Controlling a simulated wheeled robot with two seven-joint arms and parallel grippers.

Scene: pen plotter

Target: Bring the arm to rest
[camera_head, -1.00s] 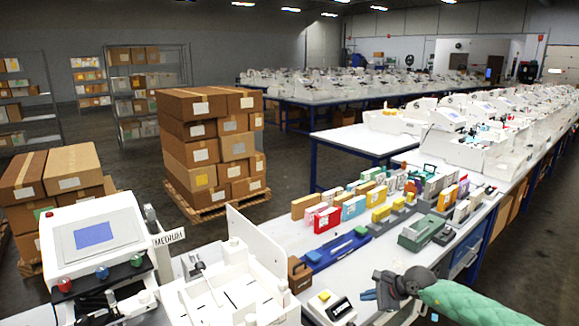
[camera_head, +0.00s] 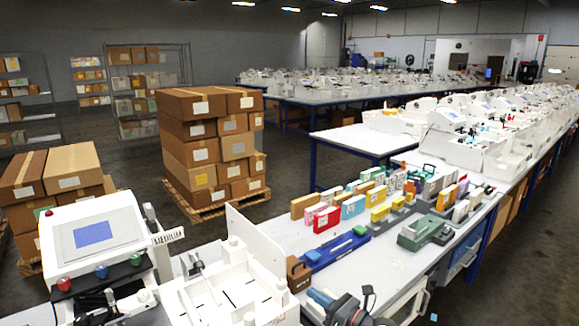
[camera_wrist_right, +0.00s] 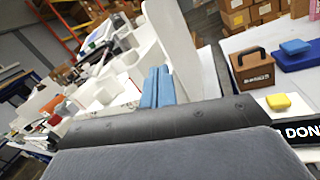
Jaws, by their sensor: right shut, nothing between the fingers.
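My right gripper (camera_head: 320,298) is at the bottom edge of the head view, with blue fingertips and a dark body, in front of the white machine tray. In the right wrist view its two blue fingers (camera_wrist_right: 158,88) are together with nothing between them. Most of my right arm is out of the head view. My left gripper is not in view. The white machine (camera_head: 115,222) with a blue screen and red, blue and green buttons stands at the lower left, beside a white open tray (camera_head: 262,262).
Several coloured boxes (camera_head: 352,206) and a green device (camera_head: 418,231) stand farther along the table. A yellow button block (camera_wrist_right: 279,102) and a "DONE" sign show in the wrist view.

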